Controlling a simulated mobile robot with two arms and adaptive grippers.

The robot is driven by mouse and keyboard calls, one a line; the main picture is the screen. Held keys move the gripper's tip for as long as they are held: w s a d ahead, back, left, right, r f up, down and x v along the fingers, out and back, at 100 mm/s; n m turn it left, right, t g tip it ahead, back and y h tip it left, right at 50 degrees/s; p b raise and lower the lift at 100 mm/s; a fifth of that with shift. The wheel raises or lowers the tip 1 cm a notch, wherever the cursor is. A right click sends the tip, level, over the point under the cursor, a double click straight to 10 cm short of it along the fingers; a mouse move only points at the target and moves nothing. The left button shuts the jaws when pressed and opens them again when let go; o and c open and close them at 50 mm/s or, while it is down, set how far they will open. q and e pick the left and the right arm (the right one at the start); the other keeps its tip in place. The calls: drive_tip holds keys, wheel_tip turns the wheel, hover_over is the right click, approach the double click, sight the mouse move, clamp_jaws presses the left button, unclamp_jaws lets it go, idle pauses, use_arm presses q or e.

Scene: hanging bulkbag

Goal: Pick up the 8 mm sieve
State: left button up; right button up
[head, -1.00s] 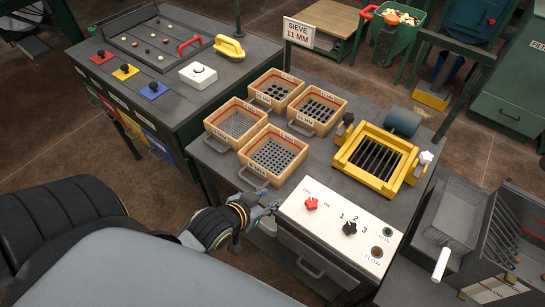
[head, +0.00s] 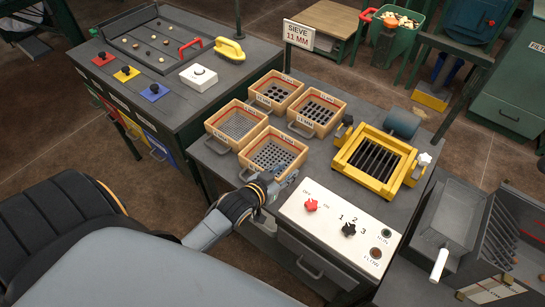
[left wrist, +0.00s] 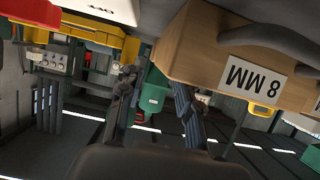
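The 8 mm sieve is a wooden box with a perforated bottom. In the left wrist view its wooden wall (left wrist: 190,52) fills the upper right, with an upside-down "8 MM" label and a dark curved handle. In the head view it appears to be the nearest of the sieves (head: 292,168), on the grey bench, its own label there hard to read. My left gripper (head: 285,182) is at its front right corner. In the left wrist view the two fingers of that gripper (left wrist: 155,95) are apart with nothing between them; the sieve is beside and above the right finger.
Other sieves (head: 237,127) stand close behind and beside it. To the right are a white control panel (head: 330,245) with knobs and a yellow-framed shaker (head: 345,165). A sign (head: 298,36) reads "SIEVE 11 MM". Bare bench lies between the sieves and shaker.

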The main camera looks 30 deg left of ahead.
sight(289, 167)
use_arm(q)
drive_tip(key=p+x, duration=0.1)
drive_tip(key=x, duration=0.4)
drive_tip(key=shift+a, duration=0.15)
drive_tip(key=shift+s, duration=0.1)
drive_tip(key=shift+c, duration=0.2)
clamp_jaws()
